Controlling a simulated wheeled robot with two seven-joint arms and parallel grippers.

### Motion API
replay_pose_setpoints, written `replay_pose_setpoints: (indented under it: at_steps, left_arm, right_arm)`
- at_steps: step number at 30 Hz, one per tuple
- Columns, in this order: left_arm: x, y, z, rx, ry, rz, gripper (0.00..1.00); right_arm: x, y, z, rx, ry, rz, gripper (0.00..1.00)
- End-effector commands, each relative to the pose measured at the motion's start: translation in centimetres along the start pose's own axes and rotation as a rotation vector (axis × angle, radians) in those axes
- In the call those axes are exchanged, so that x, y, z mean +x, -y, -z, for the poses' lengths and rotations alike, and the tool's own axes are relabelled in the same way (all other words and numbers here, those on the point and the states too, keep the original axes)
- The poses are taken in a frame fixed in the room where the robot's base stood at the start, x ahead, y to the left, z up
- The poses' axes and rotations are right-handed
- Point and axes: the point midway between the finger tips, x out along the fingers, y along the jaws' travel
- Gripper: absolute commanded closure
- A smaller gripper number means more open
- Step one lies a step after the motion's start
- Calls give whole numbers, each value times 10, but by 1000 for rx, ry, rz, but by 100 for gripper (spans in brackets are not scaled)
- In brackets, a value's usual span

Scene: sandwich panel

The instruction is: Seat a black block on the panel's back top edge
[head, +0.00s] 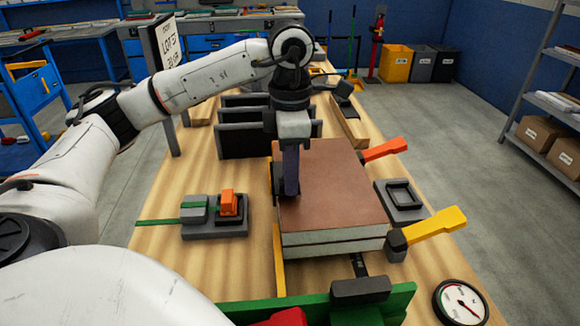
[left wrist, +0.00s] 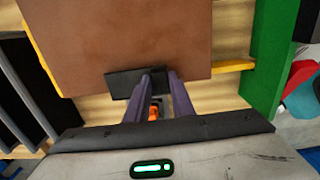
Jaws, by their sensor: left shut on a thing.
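The sandwich panel (head: 338,182) lies flat on the wooden table, with a brown top face and pale layered sides. Its brown face also fills the upper left wrist view (left wrist: 125,38). My left gripper (head: 290,190) points down at the panel's left edge in the head view, its purple fingers shut on a black block (left wrist: 122,84). In the left wrist view the block overlaps the panel's edge; I cannot tell whether it touches the panel. In the head view the fingers mostly hide it. My right gripper is not in view.
An orange-handled clamp (head: 385,149) and a yellow-handled clamp (head: 436,226) stand at the panel's right. A grey fixture (head: 214,229) sits left of it, black upright slabs (head: 240,141) behind.

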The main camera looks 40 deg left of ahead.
Motion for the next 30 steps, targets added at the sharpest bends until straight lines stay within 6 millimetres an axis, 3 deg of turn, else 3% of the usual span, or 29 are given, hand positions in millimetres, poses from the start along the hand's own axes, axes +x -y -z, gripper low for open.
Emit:
replay_pose_setpoints:
  at_steps: [6,29,30]
  left_arm:
    - [9,0,0,0,1,0,100]
    - [8,0,-2,-1,0,1,100]
    - [8,0,-2,-1,0,0,72]
  right_arm:
    - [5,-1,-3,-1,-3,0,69]
    - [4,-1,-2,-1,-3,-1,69]
    - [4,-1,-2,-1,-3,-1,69]
